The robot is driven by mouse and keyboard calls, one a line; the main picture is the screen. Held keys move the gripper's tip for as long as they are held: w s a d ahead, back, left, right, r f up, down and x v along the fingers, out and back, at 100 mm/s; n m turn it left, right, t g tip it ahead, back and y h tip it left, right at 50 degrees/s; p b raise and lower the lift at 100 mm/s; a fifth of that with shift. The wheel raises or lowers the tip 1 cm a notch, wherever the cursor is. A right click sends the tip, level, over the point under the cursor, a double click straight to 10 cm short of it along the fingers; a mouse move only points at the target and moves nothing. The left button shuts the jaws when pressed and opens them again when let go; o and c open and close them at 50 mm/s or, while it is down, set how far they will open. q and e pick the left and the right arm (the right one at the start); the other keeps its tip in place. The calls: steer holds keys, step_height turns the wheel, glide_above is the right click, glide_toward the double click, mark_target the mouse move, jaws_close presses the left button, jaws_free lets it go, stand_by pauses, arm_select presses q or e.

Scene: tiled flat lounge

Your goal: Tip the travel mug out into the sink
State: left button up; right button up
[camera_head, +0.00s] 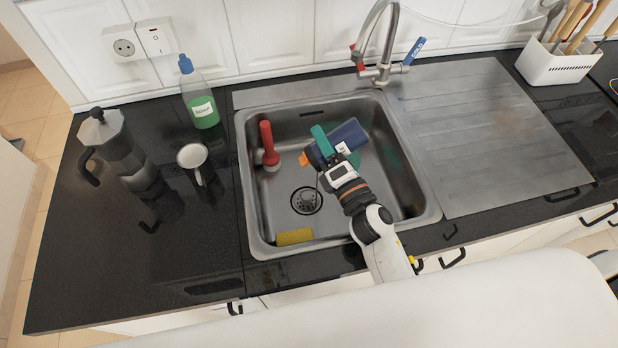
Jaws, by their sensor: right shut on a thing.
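The dark blue travel mug (346,137) is held over the sink (412,205), lying tilted with its left end lower. My right gripper (330,155) is shut on it, inside the outline of the basin. A thin dark line, which looks like liquid, runs down from the mug's left end toward the round drain (306,201). A teal part and an orange part show at the mug's left end; I cannot tell what they belong to. The gripper hides part of the mug. My left gripper is out of view.
In the sink lie a red-handled tool (268,146) and a yellow sponge (294,237). The faucet (380,70) stands behind. The drainboard (490,130) is clear.

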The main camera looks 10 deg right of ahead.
steer(key=shift+s+a+r+n+y+p, duration=0.1)
steer(key=shift+a+r+n+y+p, duration=0.15)
steer(key=shift+n, duration=0.65)
steer(key=shift+a+r+n+y+p, duration=0.15)
steer(key=shift+a+n, duration=0.2)
steer(key=shift+n, duration=0.55)
steer(key=shift+s+a+n+g, duration=0.1)
steer(key=shift+a+n+g, duration=0.35)
steer(key=shift+n, duration=0.85)
stand_by(1.1)
